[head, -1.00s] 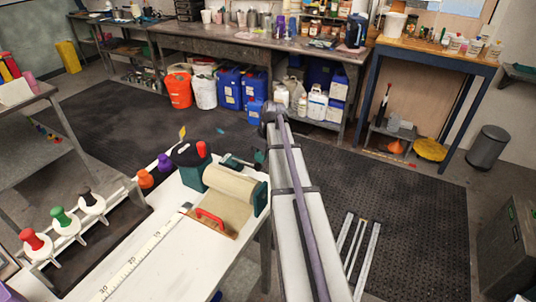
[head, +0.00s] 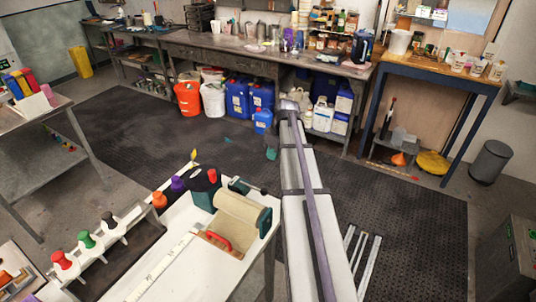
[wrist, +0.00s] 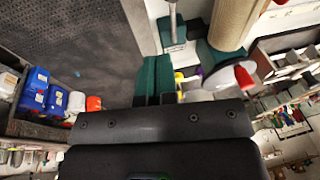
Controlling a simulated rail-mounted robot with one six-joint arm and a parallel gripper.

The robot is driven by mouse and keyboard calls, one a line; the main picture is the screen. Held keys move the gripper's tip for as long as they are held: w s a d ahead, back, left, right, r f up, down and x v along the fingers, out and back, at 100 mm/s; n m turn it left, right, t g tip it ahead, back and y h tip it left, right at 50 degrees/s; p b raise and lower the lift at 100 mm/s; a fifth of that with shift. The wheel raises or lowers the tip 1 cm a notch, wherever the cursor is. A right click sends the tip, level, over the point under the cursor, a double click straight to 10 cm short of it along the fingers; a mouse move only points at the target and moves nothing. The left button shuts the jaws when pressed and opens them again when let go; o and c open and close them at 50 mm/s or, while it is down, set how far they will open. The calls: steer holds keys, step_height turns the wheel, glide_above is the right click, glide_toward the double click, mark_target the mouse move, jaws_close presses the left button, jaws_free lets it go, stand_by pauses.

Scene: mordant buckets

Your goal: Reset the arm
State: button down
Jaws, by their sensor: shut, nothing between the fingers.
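My gripper (wrist: 155,78) shows its two teal fingers pressed together in the wrist view, with nothing between them. In the head view its teal tip (head: 271,154) shows just left of my arm, to the right of and beyond the white bench; the rest of it is hidden behind the arm. My arm reaches forward from the bottom of the head view. A teal-ended device with a cream roll (head: 240,210) stands on the white bench near the gripper. The roll also shows at the top of the wrist view (wrist: 228,25).
The white bench (head: 175,275) carries a red handle (head: 218,240) and a rack of several coloured-knob tools (head: 88,242). Blue containers (head: 237,97) and an orange bucket (head: 188,98) stand under the far table. Dark floor matting (head: 130,130) between is clear.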

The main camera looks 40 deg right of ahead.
steer(key=shift+s+d+r, duration=0.1)
steer(key=shift+d+r, duration=0.1)
steer(key=shift+r, duration=0.35)
steer(key=s+a+f+m+h+b, duration=0.1)
steer(key=s+a, duration=0.3)
steer(key=a, duration=0.6)
steer(key=s+a+f+m+b, duration=0.2)
steer(key=s+a+f+b, duration=0.2)
steer(key=a, duration=0.7)
steer(key=s+a+f+m+g+h+b, duration=0.1)
steer(key=s+a, duration=0.4)
steer(key=a, duration=0.5)
step_height(320, 180, down, 2)
steer(key=shift+s+a+f+m+h+b, duration=0.15)
steer(key=shift+s+a+m+h+b, duration=0.3)
steer(key=shift+b, duration=0.4)
